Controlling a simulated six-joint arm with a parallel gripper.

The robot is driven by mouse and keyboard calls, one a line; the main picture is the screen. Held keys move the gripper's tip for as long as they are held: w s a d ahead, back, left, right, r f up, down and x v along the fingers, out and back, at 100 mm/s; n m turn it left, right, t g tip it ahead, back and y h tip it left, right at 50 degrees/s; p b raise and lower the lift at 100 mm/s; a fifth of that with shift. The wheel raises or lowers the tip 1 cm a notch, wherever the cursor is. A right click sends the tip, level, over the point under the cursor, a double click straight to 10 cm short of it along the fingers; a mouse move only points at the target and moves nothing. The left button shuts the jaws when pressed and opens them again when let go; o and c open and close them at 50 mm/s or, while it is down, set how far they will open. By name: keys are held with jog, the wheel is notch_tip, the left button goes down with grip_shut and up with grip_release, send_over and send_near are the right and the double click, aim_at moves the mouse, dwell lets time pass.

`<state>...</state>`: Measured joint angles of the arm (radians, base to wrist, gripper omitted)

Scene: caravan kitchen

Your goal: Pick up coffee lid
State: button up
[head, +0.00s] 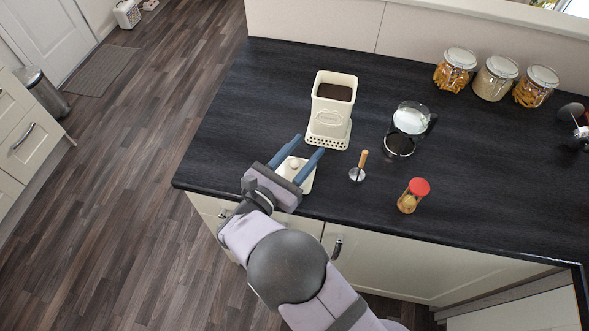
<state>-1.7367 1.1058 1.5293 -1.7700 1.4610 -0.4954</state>
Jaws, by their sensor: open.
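The coffee lid (305,178) is a cream, square lid with a round knob (294,163), lying on the dark worktop near its front edge. My gripper (306,147) is open, its two blue fingers reaching over the lid on either side of the knob. I cannot tell whether the fingers touch the lid. Part of the lid is hidden by my gripper. The cream coffee canister (329,113) stands upright and open just beyond the fingertips, with dark coffee inside.
A small scoop with a wooden handle (362,160), a glass press (401,141) and a red-topped jar (411,194) stand right of my gripper. Several glass jars (494,77) line the back. The worktop (250,92) is clear at the left.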

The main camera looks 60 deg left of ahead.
grip_shut()
jog(key=shift+r, duration=0.2)
jog(key=w+a+r+n+g+y+p, duration=0.1)
jog(key=w+a+r, duration=0.15)
jog(key=r, duration=0.75)
jog(key=w+a+r+n+y+p, duration=0.1)
jog(key=w+r, duration=0.2)
jog(key=r, duration=0.7)
jog(key=w+a+r+n+g+y+p, duration=0.2)
jog(key=w+a+g+y+p, duration=0.1)
jog(key=w, duration=0.6)
jog(key=shift+a+r+n+y+p, duration=0.25)
jog(key=shift+a+n+y+p, duration=0.25)
jog(key=shift+a+p, duration=0.4)
